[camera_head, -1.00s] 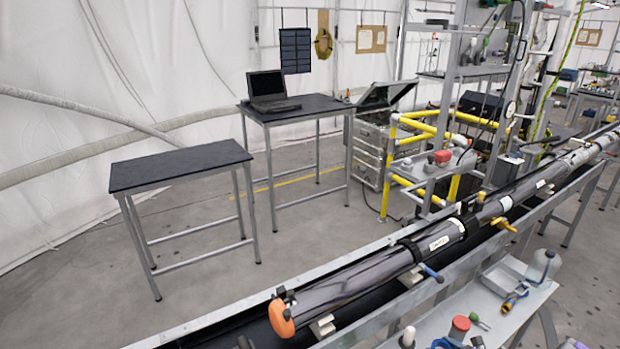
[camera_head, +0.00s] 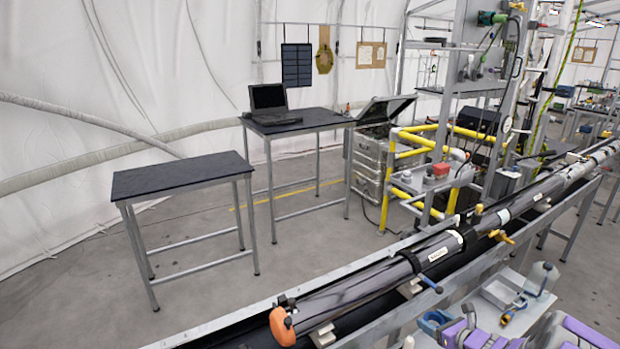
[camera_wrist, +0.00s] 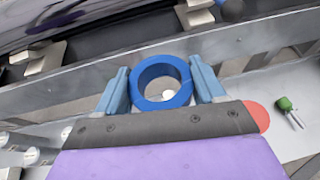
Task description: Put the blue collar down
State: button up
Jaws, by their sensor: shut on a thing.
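The blue collar (camera_wrist: 141,84) is a thick ring in the middle of the wrist view. My gripper (camera_wrist: 160,84) is shut on it, with one pale blue finger on each side. The collar's opening faces the camera, and a small white round thing shows through it. I cannot tell whether the collar touches the surface below. In the head view my gripper (camera_head: 437,322) is at the lower right, over the grey side shelf (camera_head: 501,295). The collar is hard to tell apart from the fingers there.
A long dark tube (camera_head: 360,284) with an orange end (camera_head: 282,326) lies in a metal trough beside the shelf. A bottle (camera_head: 541,278) stands on the shelf. A green-headed item (camera_wrist: 286,103) and a red round top (camera_wrist: 257,117) are right of my gripper.

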jog(key=w+a+r+m+h, duration=0.1)
jog(key=a+r, duration=0.6)
jog(key=r, duration=0.3)
jog(key=w+a+r, duration=0.1)
jog(key=a+r, duration=0.6)
jog(key=r, duration=0.3)
jog(key=s+a+r, duration=0.5)
jog(key=a+r, duration=0.2)
jog(key=a, duration=0.1)
jog(key=shift+a+r+t, duration=0.25)
jog(key=shift+a+t, duration=0.05)
jog(key=shift+f, duration=0.1)
